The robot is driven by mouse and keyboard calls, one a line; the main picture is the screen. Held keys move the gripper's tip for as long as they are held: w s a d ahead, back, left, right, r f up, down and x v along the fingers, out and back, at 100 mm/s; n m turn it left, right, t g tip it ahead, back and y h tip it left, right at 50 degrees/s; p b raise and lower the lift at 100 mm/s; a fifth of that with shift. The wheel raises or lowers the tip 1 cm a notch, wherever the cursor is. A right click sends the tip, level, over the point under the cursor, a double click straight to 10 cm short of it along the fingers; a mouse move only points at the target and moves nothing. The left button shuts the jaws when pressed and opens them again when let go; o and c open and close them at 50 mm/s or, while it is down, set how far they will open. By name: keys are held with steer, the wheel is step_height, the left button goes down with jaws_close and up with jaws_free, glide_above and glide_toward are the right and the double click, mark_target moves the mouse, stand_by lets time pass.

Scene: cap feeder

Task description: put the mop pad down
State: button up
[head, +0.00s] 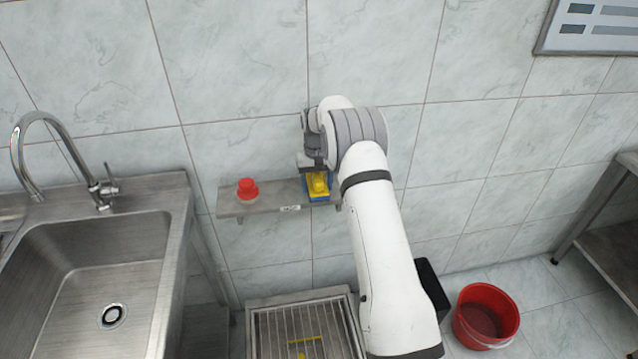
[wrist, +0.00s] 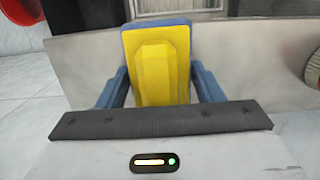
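The mop pad is a blue block with a raised yellow top (head: 318,184); it also shows in the wrist view (wrist: 160,62). It is at the right end of the steel wall shelf (head: 272,198). I cannot tell whether it rests on the shelf or is just above it. My gripper (wrist: 159,75) has its two blue fingers against the left and right sides of the pad, shut on it. In the head view my arm hides most of the gripper.
A red-capped container (head: 248,190) stands at the shelf's left end. A steel sink (head: 95,270) is at left. A grated basin (head: 303,325) with a yellow outline is below. A red bucket (head: 486,314) is on the floor at right, near a steel table (head: 612,235).

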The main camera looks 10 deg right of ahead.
steer(key=o, duration=0.4)
steer(key=r, duration=0.4)
steer(key=w+r+b, duration=0.1)
steer(key=r, duration=0.7)
steer(key=shift+w, duration=0.2)
steer(key=s+r+t, duration=0.1)
steer(key=s+r, duration=0.6)
steer(key=s, duration=0.2)
steer(key=s+r+t, duration=0.1)
steer(key=s+r, duration=0.5)
steer(key=s, duration=0.3)
steer(key=s+f, duration=0.1)
steer(key=s, duration=0.7)
steer(key=s+f+t, duration=0.1)
steer(key=s+f, duration=0.1)
steer(key=s, duration=0.7)
steer(key=s+d+f+t, duration=0.1)
steer(key=s, duration=0.7)
steer(key=shift+s+f, duration=0.3)
steer(key=shift+f, duration=0.05)
